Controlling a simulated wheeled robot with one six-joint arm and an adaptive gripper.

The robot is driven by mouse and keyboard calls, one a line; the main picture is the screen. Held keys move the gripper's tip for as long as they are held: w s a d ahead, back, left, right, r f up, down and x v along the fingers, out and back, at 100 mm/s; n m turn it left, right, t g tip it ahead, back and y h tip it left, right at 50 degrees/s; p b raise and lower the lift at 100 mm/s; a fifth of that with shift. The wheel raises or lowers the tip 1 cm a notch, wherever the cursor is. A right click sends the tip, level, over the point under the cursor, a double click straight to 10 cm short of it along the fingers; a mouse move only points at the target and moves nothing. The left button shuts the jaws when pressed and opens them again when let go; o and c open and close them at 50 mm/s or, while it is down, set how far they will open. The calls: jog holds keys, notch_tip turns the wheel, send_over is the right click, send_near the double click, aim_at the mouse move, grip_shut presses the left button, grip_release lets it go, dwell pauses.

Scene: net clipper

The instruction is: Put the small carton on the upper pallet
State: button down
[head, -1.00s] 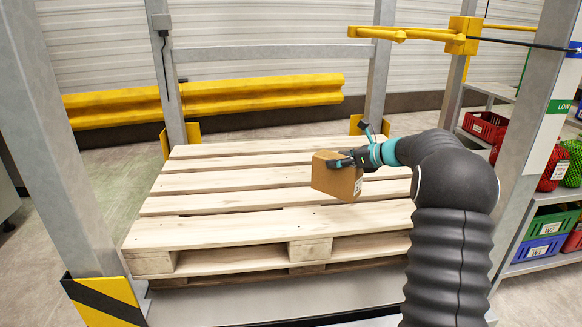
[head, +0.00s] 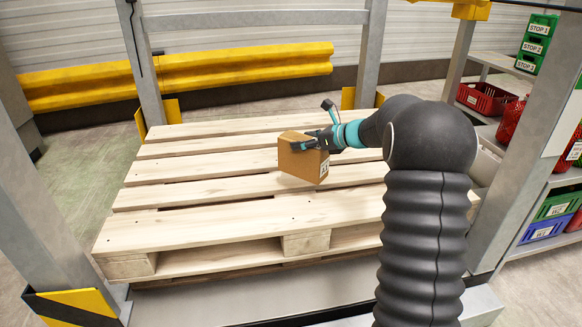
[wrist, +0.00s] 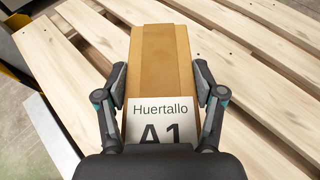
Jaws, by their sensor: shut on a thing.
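The small carton (head: 301,158) is a brown box held over the upper pallet (head: 190,226), a stack-top of pale wooden slats. My gripper (head: 318,139) is shut on the carton from its right side in the head view. In the wrist view my gripper (wrist: 164,88) has one finger on each side of the carton (wrist: 160,62). A white label reading "Huertallo A1" shows on it. The carton appears to be above the slats, though its exact gap to them is hard to tell. The pallet's slats (wrist: 60,60) also show below it in the wrist view.
Grey posts (head: 55,150) stand around the pallet, with a yellow-black corner guard (head: 75,308) at front left. A yellow barrier (head: 190,72) runs behind. Shelves with red (head: 485,98), green and blue crates stand at right. The pallet's visible top is otherwise clear.

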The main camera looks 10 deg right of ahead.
jog(key=s+a+f+b, duration=0.1)
jog(key=a+f, duration=0.3)
jog(key=f, duration=0.2)
jog(key=shift+s+a+f+b, duration=0.15)
jog(key=shift+s+f+b, duration=0.15)
jog(key=shift+s+b, duration=0.1)
jog(key=shift+f, duration=0.15)
jog(key=shift+c, duration=0.7)
grip_release()
